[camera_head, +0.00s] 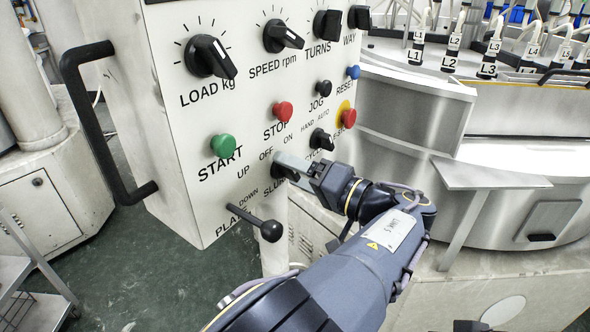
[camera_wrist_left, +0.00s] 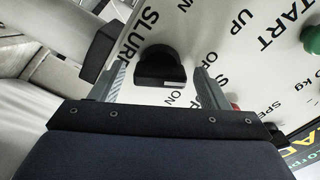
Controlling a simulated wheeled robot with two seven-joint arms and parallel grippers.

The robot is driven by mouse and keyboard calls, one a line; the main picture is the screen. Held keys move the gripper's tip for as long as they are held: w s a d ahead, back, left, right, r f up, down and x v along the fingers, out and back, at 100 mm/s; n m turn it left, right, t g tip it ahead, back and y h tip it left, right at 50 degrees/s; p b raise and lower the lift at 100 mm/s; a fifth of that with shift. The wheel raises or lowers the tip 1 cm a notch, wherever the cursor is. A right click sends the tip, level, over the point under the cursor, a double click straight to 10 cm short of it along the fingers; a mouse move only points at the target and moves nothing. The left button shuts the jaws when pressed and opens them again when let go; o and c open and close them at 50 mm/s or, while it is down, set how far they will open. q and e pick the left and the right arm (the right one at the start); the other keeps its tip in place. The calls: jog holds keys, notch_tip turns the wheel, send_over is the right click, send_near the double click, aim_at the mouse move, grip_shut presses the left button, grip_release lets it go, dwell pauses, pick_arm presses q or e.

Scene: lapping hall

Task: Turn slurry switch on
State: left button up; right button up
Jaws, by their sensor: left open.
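The slurry switch (camera_wrist_left: 158,68) is a black rotary knob with a white mark, on the pale control panel (camera_head: 185,115). It has OFF and ON lettering by it; I cannot tell which one its mark points at. In the head view the switch (camera_head: 277,171) is mostly hidden behind my left gripper (camera_head: 287,165). My left gripper is open at the panel face. In the left wrist view its two fingers (camera_wrist_left: 160,84) stand on either side of the knob, with visible gaps; I see no contact. My right gripper is out of view.
A black-balled plate lever (camera_head: 270,230) sticks out below the switch. A green START button (camera_head: 222,146), a red STOP button (camera_head: 282,112) and a small black knob (camera_head: 321,139) are close by. A black handle (camera_head: 100,150) juts from the panel's left side.

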pick_arm(q)
jog(key=shift+a, duration=0.1)
jog(key=c, duration=1)
